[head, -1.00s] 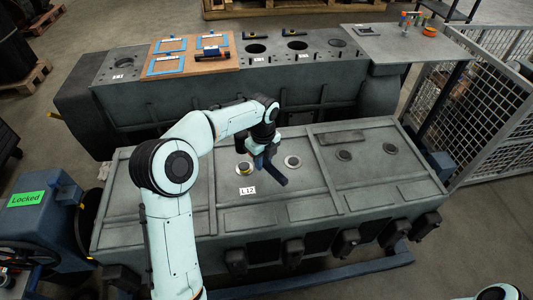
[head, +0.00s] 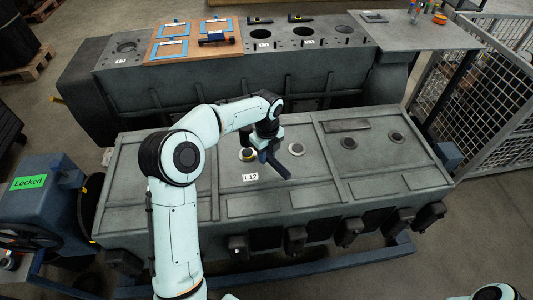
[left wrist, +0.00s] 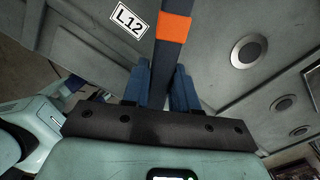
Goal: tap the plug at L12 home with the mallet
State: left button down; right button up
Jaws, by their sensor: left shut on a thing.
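My left gripper (head: 265,143) is above the deck of the near engine block (head: 225,205), just right of the plug. It is shut on the mallet (head: 278,168), a dark bar slanting down to the right. In the left wrist view the mallet's dark shaft with an orange band (left wrist: 173,27) runs up between the fingers. The plug (head: 248,155) sits in a pale ring behind the L12 label (head: 250,177); how deep it sits I cannot tell. The label also shows in the left wrist view (left wrist: 130,19). My right gripper is out of view.
Other round ports (head: 348,143) lie along the deck to the right. Behind stands a second block (head: 330,85) carrying a wooden board (head: 166,39) with blue frames. A wire-mesh fence (head: 475,95) is at right, and a green "Locked" sign (head: 29,182) at left.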

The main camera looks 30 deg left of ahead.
pick_arm(q)
jog(key=shift+s, duration=0.15)
jog(key=f, duration=0.3)
jog(key=f+b, duration=0.1)
jog(key=f, duration=0.2)
jog(key=shift+s, duration=0.2)
jog(key=shift+w+r, duration=0.15)
jog(key=shift+r, duration=0.05)
jog(key=r, duration=0.1)
jog(key=r+p, duration=0.2)
jog(key=r, duration=0.1)
jog(key=shift+w, duration=0.35)
jog(key=shift+w+r, duration=0.1)
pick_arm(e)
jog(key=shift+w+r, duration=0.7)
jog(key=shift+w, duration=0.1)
pick_arm(q)
jog(key=shift+s, duration=0.2)
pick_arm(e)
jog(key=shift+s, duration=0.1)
